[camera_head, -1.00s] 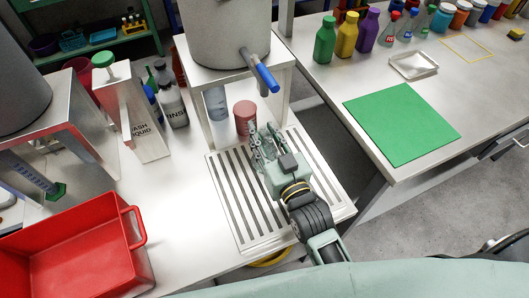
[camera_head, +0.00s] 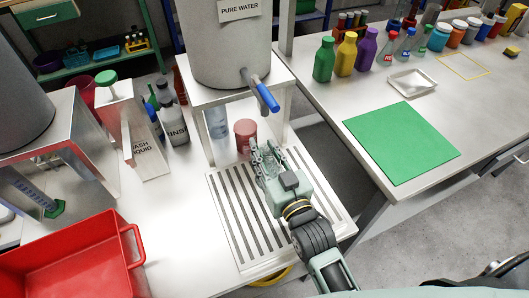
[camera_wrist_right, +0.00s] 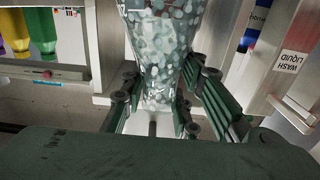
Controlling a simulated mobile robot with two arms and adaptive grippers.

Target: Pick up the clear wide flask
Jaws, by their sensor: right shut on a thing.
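My right gripper (camera_head: 264,158) is over the back part of the slatted drain tray (camera_head: 212,185), in front of the white stand. In the right wrist view its fingers (camera_wrist_right: 152,108) are shut on a clear flask (camera_wrist_right: 160,45) with a speckled, see-through look. The flask is narrower between the fingers and widens away from them; its far end is cut off by the frame. In the head view the gripper mostly hides the flask, so I cannot tell whether it touches the tray. My left gripper is not in view.
A pure water tank (camera_head: 225,50) with a blue-handled tap (camera_head: 262,92) stands just behind my right gripper. A red jar (camera_head: 245,133) and a clear vessel (camera_head: 218,124) are under it. A red bin (camera_head: 70,260) is at left. A green mat (camera_head: 402,142) lies on the right bench.

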